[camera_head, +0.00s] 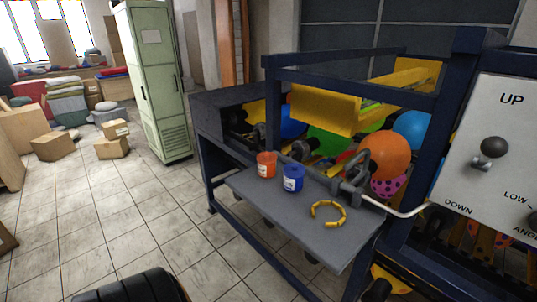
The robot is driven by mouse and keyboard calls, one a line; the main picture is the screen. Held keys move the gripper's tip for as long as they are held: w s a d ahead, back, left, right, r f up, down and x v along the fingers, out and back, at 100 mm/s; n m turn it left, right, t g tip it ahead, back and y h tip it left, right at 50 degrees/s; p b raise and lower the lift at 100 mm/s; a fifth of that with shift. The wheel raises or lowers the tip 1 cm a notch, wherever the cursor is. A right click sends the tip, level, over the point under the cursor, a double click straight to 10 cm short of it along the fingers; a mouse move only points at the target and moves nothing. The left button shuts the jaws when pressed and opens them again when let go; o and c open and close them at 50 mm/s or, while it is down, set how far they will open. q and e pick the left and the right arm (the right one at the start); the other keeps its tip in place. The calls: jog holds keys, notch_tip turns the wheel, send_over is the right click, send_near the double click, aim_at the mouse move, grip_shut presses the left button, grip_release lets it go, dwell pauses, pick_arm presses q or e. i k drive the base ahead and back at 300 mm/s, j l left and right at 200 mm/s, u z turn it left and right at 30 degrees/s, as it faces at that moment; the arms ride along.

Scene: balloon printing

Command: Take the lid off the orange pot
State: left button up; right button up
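The small orange pot (266,165) stands upright at the back left of the grey shelf (262,200) on the front of the machine. It has a pale label on its side. Its top is too small in the picture to make out the lid clearly. A blue pot (293,179) with a pale label stands close beside it on the right. Neither of my grippers is in view, and nothing is seen touching the orange pot.
A yellow segmented ring (328,213) lies on the shelf at the right. A grey metal fixture (350,184) and pale bar stand behind it. Dark blue frame bars and balloons, including an orange one (384,156), rise behind the shelf. The shelf's front left is clear.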

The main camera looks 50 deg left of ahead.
aim_at(264, 157)
jog(key=k+j, duration=0.1)
jog(key=j, duration=0.65)
jog(key=k+j, duration=0.1)
jog(key=j, duration=1.45)
jog(key=k+j, duration=0.45)
jog(key=k, duration=0.1)
